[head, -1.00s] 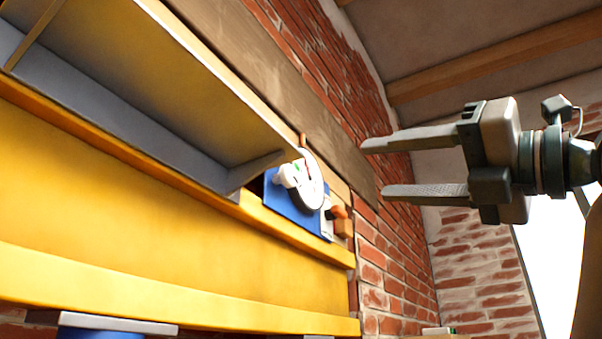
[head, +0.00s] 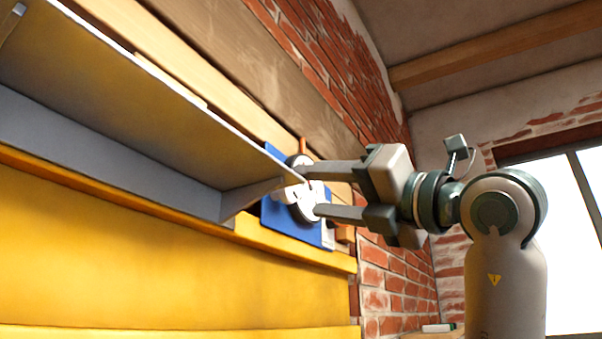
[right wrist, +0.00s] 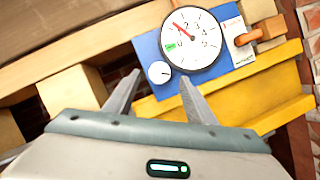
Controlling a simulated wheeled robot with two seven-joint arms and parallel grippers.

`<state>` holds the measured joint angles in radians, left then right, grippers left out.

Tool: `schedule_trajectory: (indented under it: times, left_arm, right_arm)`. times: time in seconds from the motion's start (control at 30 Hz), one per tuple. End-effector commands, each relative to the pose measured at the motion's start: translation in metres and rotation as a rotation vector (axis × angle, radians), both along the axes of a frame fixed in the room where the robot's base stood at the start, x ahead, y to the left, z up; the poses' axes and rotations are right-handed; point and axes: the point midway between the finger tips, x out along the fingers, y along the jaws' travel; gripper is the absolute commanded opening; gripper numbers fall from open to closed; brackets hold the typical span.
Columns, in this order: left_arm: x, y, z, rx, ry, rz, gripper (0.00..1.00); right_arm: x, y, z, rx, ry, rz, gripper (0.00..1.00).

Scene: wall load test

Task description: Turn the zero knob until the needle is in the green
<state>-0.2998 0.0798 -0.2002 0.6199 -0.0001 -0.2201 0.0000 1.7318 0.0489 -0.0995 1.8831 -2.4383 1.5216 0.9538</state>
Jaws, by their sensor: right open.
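The round white gauge (right wrist: 205,45) sits on a blue panel (right wrist: 146,48). Its red needle (right wrist: 182,30) points to the upper left, outside and above the small green mark (right wrist: 170,47). The white zero knob (right wrist: 159,72) is at the gauge's lower left. My right gripper (right wrist: 160,77) is open, and the knob shows between its fingertips in the right wrist view; I cannot tell whether they touch it. In the head view my right gripper (head: 309,191) reaches in from the right, its fingers covering part of the gauge. My left gripper is out of view.
A yellow beam (head: 180,265) runs below the panel. A grey shelf-like ledge (head: 130,110) juts out close left of the gripper. Brick wall (head: 375,262) lies beyond.

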Motion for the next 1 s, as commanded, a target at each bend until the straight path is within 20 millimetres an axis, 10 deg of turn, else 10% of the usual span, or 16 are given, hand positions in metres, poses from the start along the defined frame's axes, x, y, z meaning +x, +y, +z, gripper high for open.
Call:
schedule_trajectory:
  times: [0.73, 0.9, 1.0]
  left_arm:
    - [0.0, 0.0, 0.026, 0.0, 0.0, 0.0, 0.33]
    - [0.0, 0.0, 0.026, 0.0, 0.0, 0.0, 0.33]
    - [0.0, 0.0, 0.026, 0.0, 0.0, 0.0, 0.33]
  right_arm:
    - [0.029, 0.026, 0.013, -0.001, -0.001, 0.0, 0.5]
    - [0.029, 0.026, 0.013, -0.001, -0.001, 0.0, 0.12]
    - [0.029, 0.026, 0.013, -0.001, -0.001, 0.0, 0.1]
